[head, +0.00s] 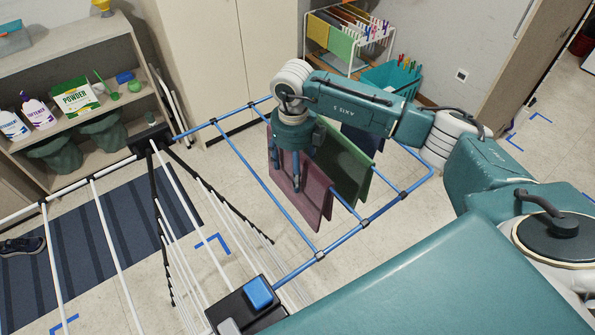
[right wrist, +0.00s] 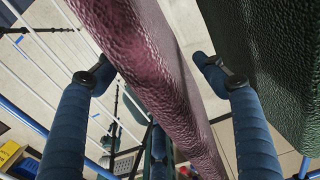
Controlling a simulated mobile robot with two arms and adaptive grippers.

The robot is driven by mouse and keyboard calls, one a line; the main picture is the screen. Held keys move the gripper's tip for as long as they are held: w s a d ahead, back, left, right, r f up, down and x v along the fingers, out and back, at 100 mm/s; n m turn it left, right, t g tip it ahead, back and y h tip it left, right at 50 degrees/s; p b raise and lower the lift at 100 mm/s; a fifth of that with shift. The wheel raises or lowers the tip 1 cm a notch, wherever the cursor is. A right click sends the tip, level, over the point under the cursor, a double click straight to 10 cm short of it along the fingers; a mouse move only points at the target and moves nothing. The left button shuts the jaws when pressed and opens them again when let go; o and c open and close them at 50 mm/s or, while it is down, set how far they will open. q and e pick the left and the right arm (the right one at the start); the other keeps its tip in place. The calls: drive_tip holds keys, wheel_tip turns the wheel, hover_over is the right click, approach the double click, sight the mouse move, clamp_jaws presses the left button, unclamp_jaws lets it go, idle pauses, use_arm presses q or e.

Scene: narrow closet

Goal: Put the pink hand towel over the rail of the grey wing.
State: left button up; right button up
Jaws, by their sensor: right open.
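The pink hand towel (head: 312,196) hangs over a rail of the blue wing (head: 237,162) of the drying rack. My right gripper (head: 287,178) is above it, pointing down, with its blue fingers at the towel's upper left part. In the right wrist view the open fingers (right wrist: 152,72) stand on either side of the pink towel (right wrist: 165,85), with gaps on both sides. The pale grey-white wing (head: 93,196) lies at the left of the rack, and its visible rails are bare. My left gripper is not in view.
A green towel (head: 345,165) and a dark navy towel (head: 362,140) hang close behind the pink one. The rack's middle bears a blue block (head: 258,291) and a grey block (head: 228,327). A shelf (head: 75,147) with bottles stands at the left; a smaller rack (head: 350,62) stands behind.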

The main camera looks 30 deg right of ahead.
drive_tip(key=shift+d+f, duration=0.15)
drive_tip(key=shift+f, duration=1.1)
drive_tip(key=c, duration=1.6)
drive_tip(key=shift+r, duration=0.1)
drive_tip(key=shift+c, duration=0.2)
drive_tip(key=shift+r, duration=0.1)
